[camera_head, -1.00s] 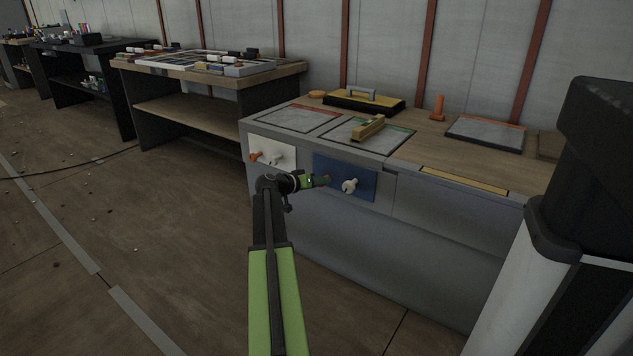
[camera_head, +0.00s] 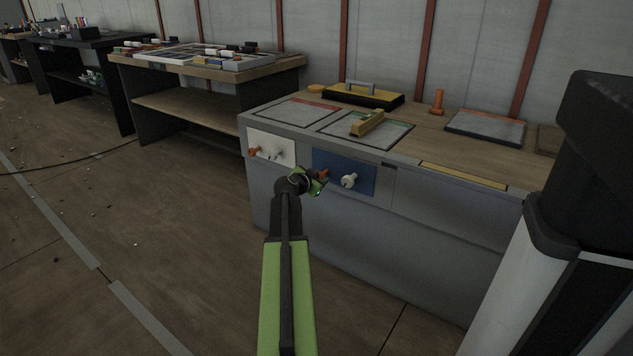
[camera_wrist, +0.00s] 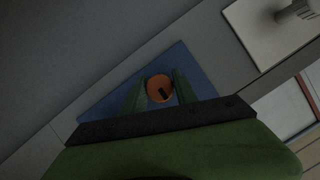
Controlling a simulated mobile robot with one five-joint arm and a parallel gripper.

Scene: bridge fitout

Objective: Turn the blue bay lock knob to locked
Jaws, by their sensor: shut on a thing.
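The blue panel (camera_head: 363,181) is on the front of the grey bench, with a white knob (camera_head: 348,181) at its middle and an orange knob (camera_head: 322,174) at its left. My gripper (camera_head: 317,180) is at the orange knob. In the wrist view, the round orange knob (camera_wrist: 160,88) with a dark mark on its face lies between the two green fingers of my gripper (camera_wrist: 160,92), over the blue panel (camera_wrist: 195,68). The fingers are shut on it. The white knob on the blue panel does not show in the wrist view.
A white panel (camera_head: 286,141) with an orange and a pale knob sits left of the blue one. The bench top (camera_head: 455,152) holds a yellow block (camera_head: 367,123), a yellow-black case (camera_head: 362,97) and an orange peg (camera_head: 437,102).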

